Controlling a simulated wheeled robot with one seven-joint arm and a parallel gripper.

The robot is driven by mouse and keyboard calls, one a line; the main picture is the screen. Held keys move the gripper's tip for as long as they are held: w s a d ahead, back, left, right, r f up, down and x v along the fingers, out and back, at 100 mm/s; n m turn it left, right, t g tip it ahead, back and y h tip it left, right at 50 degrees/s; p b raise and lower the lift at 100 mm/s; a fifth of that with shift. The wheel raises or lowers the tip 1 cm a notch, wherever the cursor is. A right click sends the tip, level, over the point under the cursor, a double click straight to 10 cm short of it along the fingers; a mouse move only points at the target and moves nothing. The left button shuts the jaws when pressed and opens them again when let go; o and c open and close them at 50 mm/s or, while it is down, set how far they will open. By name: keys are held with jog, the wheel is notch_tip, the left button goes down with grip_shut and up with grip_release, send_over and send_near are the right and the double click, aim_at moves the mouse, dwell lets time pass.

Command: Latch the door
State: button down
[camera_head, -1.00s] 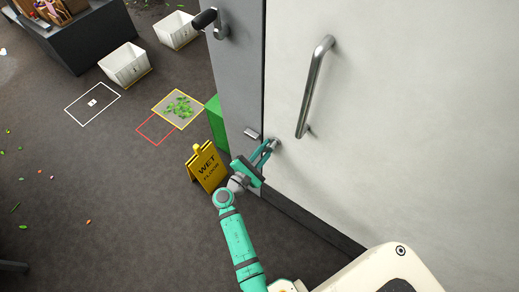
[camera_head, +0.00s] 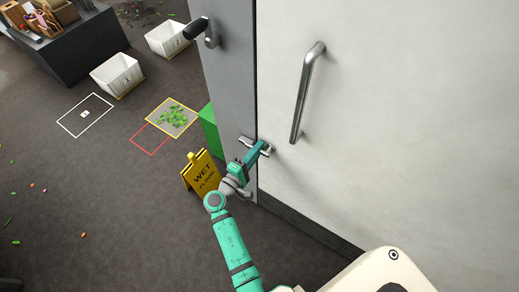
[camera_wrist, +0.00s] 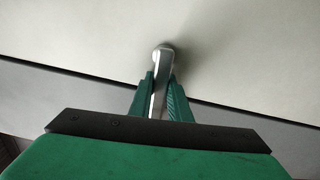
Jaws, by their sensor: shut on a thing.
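The white door (camera_head: 410,130) fills the right of the head view, beside a grey frame panel (camera_head: 229,85). A small metal latch lever (camera_wrist: 159,75) is mounted on the pale door surface in the wrist view. My gripper (camera_wrist: 160,100) is shut on this lever, with one green finger on each side. In the head view my gripper (camera_head: 262,149) is at the door's edge, below the long metal handle (camera_head: 303,95). A small metal catch (camera_head: 245,141) shows on the frame just left of my fingers. My gripper hides part of the latch.
A yellow wet-floor sign (camera_head: 203,174) stands on the floor left of my arm. A green box (camera_head: 209,128) stands by the frame. A dark-gripped lever (camera_head: 197,28) sticks out above. White bins (camera_head: 117,76) and marked floor squares lie farther left.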

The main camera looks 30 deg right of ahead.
jog(key=shift+w+a+r+m, duration=0.2)
jog(key=shift+w+a+m, duration=0.05)
jog(key=shift+a+m, duration=0.15)
dwell(0.3)
jog(key=c, duration=1.6)
grip_release()
jog(key=shift+s+d, duration=0.1)
jog(key=shift+c, duration=0.2)
jog(key=shift+s+d, duration=0.1)
jog(key=shift+d, duration=0.05)
jog(key=v, duration=1.1)
jog(key=shift+s+d, duration=0.1)
